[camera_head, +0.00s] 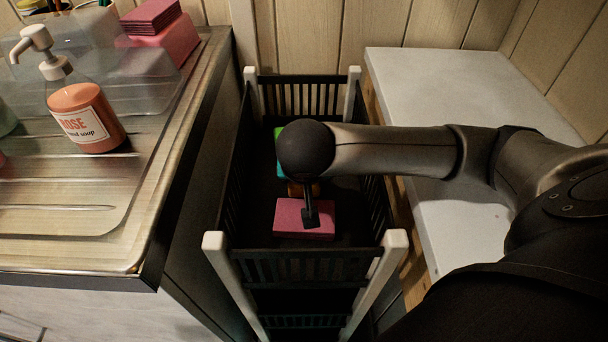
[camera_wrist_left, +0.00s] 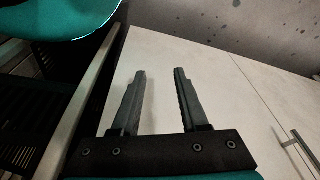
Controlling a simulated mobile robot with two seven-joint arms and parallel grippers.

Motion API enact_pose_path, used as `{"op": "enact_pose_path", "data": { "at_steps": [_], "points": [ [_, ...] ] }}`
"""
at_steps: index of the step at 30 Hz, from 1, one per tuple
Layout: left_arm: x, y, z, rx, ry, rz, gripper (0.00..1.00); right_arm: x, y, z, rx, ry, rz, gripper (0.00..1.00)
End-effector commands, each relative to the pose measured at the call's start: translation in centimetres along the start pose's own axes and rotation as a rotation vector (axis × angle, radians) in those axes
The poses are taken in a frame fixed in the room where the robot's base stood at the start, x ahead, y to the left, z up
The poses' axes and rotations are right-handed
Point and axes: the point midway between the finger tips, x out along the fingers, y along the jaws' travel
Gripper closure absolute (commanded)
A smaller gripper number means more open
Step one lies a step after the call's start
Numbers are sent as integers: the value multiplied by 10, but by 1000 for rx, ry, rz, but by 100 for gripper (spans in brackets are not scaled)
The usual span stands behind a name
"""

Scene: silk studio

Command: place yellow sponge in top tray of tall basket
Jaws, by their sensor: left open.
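The tall dark basket with pale corner posts (camera_head: 303,268) stands between the counter and a white-topped unit. In its top tray lies a pink sponge (camera_head: 290,222), with a green item (camera_head: 279,160) and an orange item behind it, partly hidden by my right arm. I cannot make out a yellow sponge in either view. My right gripper (camera_head: 310,216) points down over the pink sponge; whether it touches the sponge is unclear. Only one dark finger shows, so its opening is unclear. My left gripper (camera_wrist_left: 158,85) is open and empty in the left wrist view, before a pale cabinet front.
A soap bottle (camera_head: 88,115) stands on the metal draining counter (camera_head: 190,110) at left, with a pink block stack (camera_head: 155,25) behind. The white-topped unit (camera_head: 450,85) is bare behind my right arm. A cabinet handle (camera_wrist_left: 304,148) and teal rounded thing (camera_wrist_left: 60,18) show near my left gripper.

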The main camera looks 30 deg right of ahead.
Motion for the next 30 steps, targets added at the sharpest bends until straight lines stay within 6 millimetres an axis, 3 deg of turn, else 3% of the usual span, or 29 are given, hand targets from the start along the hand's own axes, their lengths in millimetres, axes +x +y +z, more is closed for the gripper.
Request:
{"op": "enact_pose_path", "data": {
  "at_steps": [5,6,12,24,30],
  "points": [
    [-4,-1,-5,0,9,-2,56,0,0,0,0,0,0,78],
    [-4,-1,-5,0,9,-2,56,0,0,0,0,0,0,22],
    [-4,-2,-4,0,9,-3,56,0,0,0,0,0,0,0],
    [-3,-3,-5,1,14,-5,56,-3,0,-2,0,0,0,0],
    [14,-3,13,3,-26,-4,56,-12,0,-7,0,-1,0,0]
  ]
}}
